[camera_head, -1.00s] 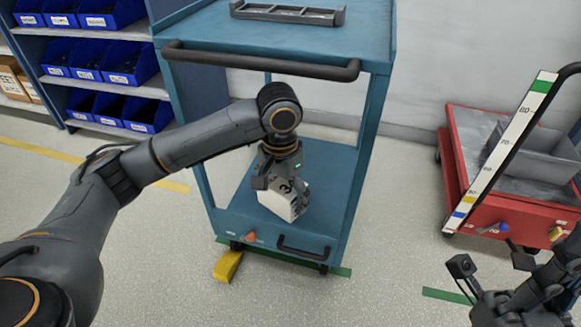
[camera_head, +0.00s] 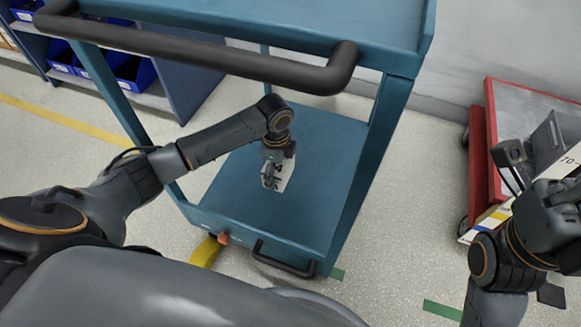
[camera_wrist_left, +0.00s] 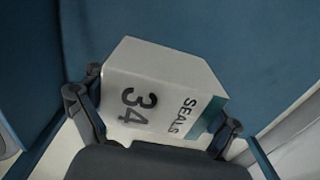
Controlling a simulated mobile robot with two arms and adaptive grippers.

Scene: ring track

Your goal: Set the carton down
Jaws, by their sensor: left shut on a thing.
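The carton (camera_head: 286,175) is a small white box held in my left gripper (camera_head: 273,176), over the lower shelf (camera_head: 240,213) of the blue trolley. In the left wrist view the carton (camera_wrist_left: 165,85) shows a large "34", the word "SEALS" and a teal patch. The left gripper's fingers (camera_wrist_left: 155,118) are shut on its two sides. I cannot tell whether its underside touches the shelf. My right gripper (camera_head: 545,205) is at the right edge, away from the trolley; its fingers are not clear.
The trolley's dark handle (camera_head: 200,58) and top deck (camera_head: 330,15) lie above the left arm. A yellow wedge (camera_head: 206,251) is on the floor by the trolley. A red cart (camera_head: 495,125) stands at the right. The lower shelf around the carton is bare.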

